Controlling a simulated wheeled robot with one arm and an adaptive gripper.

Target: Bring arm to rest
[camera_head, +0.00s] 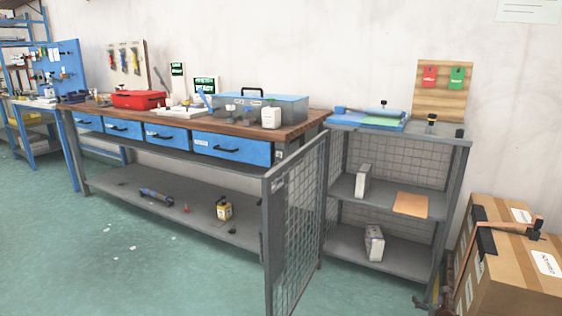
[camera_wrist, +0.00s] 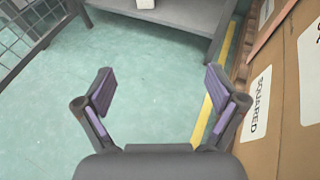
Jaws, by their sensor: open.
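My gripper (camera_wrist: 158,82) is open in the wrist view, its two purple-padded fingers spread wide apart. Nothing is between the fingers; bare green floor (camera_wrist: 150,100) shows behind them. It hangs clear of the things around it, left of the cardboard boxes.
Cardboard boxes (camera_head: 515,275) stand at the right; one also fills the wrist view's right side (camera_wrist: 270,110). A mesh door (camera_head: 297,215) stands open before the grey shelf cabinet (camera_head: 400,262). A workbench (camera_head: 180,122) is at the left. The floor at front left is free.

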